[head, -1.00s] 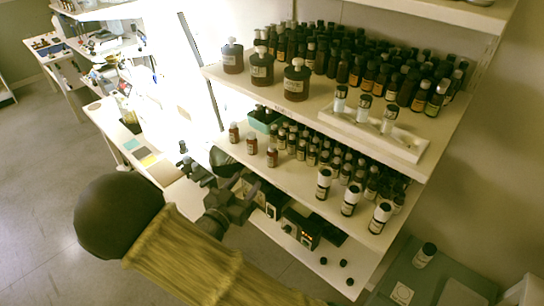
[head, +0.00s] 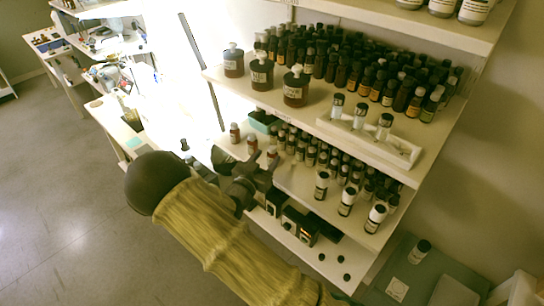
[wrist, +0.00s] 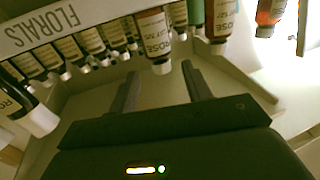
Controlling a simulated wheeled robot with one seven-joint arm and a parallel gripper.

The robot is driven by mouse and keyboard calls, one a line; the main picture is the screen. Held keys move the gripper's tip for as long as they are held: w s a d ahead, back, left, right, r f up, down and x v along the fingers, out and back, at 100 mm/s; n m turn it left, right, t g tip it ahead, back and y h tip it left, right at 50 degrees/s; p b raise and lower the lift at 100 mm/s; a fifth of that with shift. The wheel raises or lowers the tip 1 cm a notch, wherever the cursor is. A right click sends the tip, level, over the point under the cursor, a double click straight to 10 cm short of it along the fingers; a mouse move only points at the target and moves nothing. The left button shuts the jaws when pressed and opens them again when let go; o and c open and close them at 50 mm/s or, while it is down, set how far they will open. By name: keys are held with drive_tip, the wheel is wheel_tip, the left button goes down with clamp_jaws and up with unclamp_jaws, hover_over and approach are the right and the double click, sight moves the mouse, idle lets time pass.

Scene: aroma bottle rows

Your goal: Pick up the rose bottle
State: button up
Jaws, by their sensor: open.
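In the wrist view, an amber bottle (wrist: 153,30) with a pale cap and a white label that seems to read "ROSE" stands just beyond my fingertips, roughly between them and apart from them. In the head view it appears to be the nearest of three small reddish-brown bottles (head: 271,155) at the front left of the middle shelf. My gripper (wrist: 160,70) is open and empty; the head view shows it at that shelf's front edge (head: 266,172). A similar bottle (wrist: 221,22), its label also looking like "ROSE", stands to the right in the wrist view.
Rows of small dark bottles (head: 330,158) fill the shelf behind. Several white-labelled bottles (head: 347,202) stand to the right. A "FLORALS" sign (wrist: 65,27) crosses the wrist view's upper left. A teal box (head: 263,122) sits behind. The upper shelf (head: 320,110) overhangs.

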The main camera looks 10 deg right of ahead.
sight(270, 152)
drive_tip(key=shift+w+d+r+p, duration=0.1)
drive_tip(key=shift+w+d+p, duration=0.25)
drive_tip(key=shift+p, duration=0.1)
drive_tip(key=p+x, duration=0.2)
drive_tip(key=x, duration=0.1)
drive_tip(key=shift+w, duration=0.25)
drive_tip(key=shift+w+d, duration=0.3)
drive_tip(key=shift+w, duration=0.05)
drive_tip(key=shift+f, duration=0.2)
drive_tip(key=shift+c, duration=0.4)
drive_tip(key=shift+s, duration=0.1)
clamp_jaws()
